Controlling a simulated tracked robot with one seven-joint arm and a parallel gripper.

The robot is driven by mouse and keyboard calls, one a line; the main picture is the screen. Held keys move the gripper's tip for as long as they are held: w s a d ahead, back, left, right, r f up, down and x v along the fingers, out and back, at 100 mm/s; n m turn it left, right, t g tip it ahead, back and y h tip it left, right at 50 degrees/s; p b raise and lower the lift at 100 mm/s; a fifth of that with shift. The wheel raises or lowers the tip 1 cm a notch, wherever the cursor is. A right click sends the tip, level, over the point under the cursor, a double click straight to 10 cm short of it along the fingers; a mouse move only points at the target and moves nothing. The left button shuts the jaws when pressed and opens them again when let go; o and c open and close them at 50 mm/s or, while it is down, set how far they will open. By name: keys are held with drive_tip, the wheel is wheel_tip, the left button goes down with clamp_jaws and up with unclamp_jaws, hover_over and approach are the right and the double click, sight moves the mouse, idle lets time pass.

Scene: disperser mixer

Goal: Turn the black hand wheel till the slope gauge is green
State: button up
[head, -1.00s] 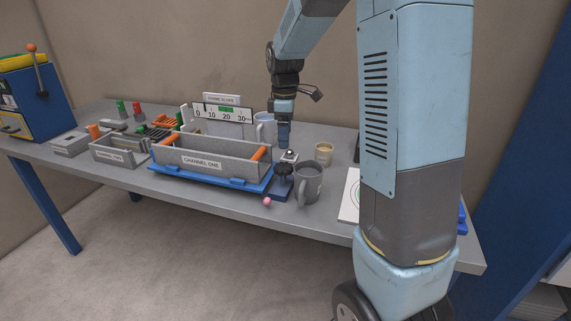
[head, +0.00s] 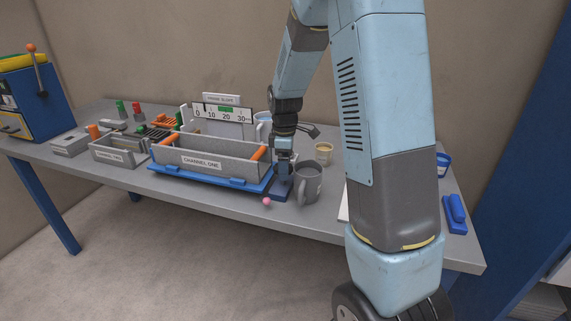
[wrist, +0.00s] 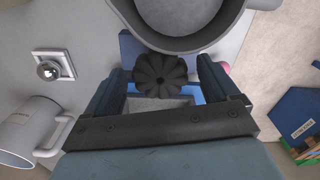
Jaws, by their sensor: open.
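The black hand wheel (wrist: 160,71) is a small lobed knob on a blue mount (head: 281,193) at the right end of the long grey channel. In the wrist view it lies between the two fingers of my gripper (wrist: 160,85), which is open around it; I cannot tell whether the fingers touch it. In the head view my gripper (head: 284,170) points down over the wheel and hides most of it. The slope gauge (head: 222,113) is a white scale marked 0 to 30 with a green band, behind the channel.
A grey mug (head: 308,184) stands close to the right of the wheel. The grey channel (head: 205,165) on its blue base is to the left. A pink ball (head: 267,202) lies in front.

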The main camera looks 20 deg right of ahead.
drive_tip(key=c, duration=1.1)
drive_tip(key=shift+o, duration=0.2)
drive_tip(key=shift+d, duration=0.1)
drive_tip(key=shift+m, duration=0.3)
drive_tip(key=m, duration=0.4)
drive_tip(key=shift+s+m, duration=0.1)
drive_tip(key=shift+m, duration=0.2)
drive_tip(key=m, duration=0.5)
drive_tip(key=shift+a, duration=0.25)
drive_tip(key=shift+m, duration=0.4)
